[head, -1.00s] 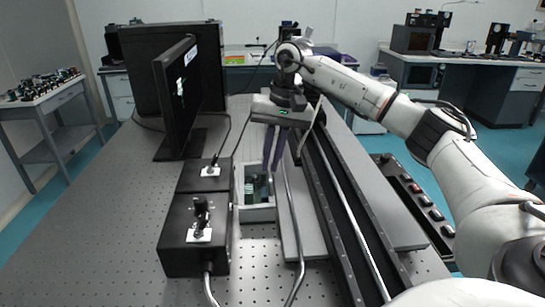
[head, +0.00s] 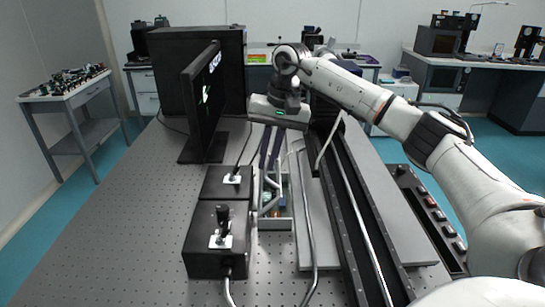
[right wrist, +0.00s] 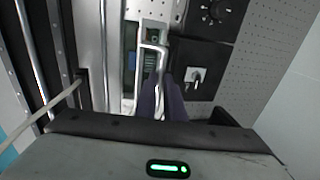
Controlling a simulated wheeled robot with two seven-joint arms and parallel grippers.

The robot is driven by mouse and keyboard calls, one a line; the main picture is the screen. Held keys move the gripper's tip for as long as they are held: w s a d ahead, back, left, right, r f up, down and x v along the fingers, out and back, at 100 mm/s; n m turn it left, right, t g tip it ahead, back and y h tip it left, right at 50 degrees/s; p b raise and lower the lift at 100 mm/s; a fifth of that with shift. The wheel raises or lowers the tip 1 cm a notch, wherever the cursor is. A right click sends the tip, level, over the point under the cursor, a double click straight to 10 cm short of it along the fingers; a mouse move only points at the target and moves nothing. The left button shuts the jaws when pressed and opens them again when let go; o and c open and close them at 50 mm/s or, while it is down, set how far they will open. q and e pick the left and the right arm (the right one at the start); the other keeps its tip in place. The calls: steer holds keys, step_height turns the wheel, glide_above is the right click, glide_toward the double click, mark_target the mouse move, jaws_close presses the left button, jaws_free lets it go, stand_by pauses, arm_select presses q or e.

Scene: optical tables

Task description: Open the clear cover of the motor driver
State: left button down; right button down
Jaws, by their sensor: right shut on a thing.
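The motor driver (head: 276,223) is a small light-grey box between two black boxes and the long rail. A green board and parts show inside it. Its clear cover (head: 281,183) shows as a thin pale frame, tilted up from the box. My right gripper (head: 270,166) points down from above with dark fingers, shut on the cover. In the right wrist view the fingers (right wrist: 162,100) meet at the pale cover frame (right wrist: 155,47), with the board visible beyond. The exact contact is small and partly hidden by the fingers. My left gripper is not in view.
Black boxes with a knob and switch plates (head: 217,240) stand close on the left. A monitor (head: 203,100) stands behind them. A long black rail (head: 345,215) and grey cables run close on the right. The perforated table (head: 120,220) is clear at left.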

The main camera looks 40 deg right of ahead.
mark_target(276, 177)
steer(key=shift+s+a+f, duration=0.2)
steer(key=shift+f, duration=0.3)
steer(key=c, duration=2.2)
jaws_free()
steer(key=o, duration=0.4)
steer(key=shift+w+d, duration=0.1)
steer(key=shift+w, duration=0.15)
steer(key=shift+c, duration=0.2)
steer(key=shift+s+r, duration=0.1)
steer(key=shift+r, duration=0.05)
steer(key=v, duration=1)
steer(key=shift+r, duration=0.1)
